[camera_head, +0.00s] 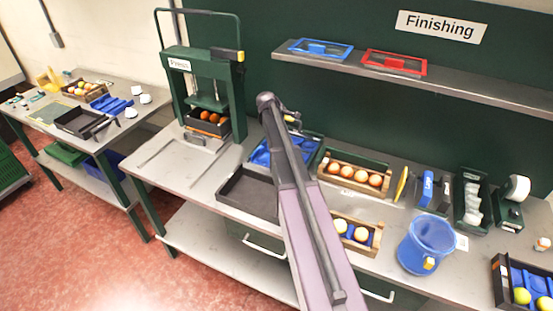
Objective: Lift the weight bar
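A dark green press (174,88) stands on the bench at centre left. A thin dark hoop-shaped bar (196,11) rises over its top, and a black block with a yellow end (228,55) sits at its upper right. I cannot tell for sure which of these is the weight bar. A dark tray with oranges (207,122) sits under the press plate. My arm rises from the bottom centre to a bend right of the press. The end of my gripper is mostly hidden behind the arm, so its fingers cannot be made out; it seems apart from the press.
A blue tray (262,152), an empty dark tray (233,190), wooden crates of fruit (330,172) and a blue bucket (424,246) crowd the bench. A shelf (450,86) with blue and red frames hangs behind.

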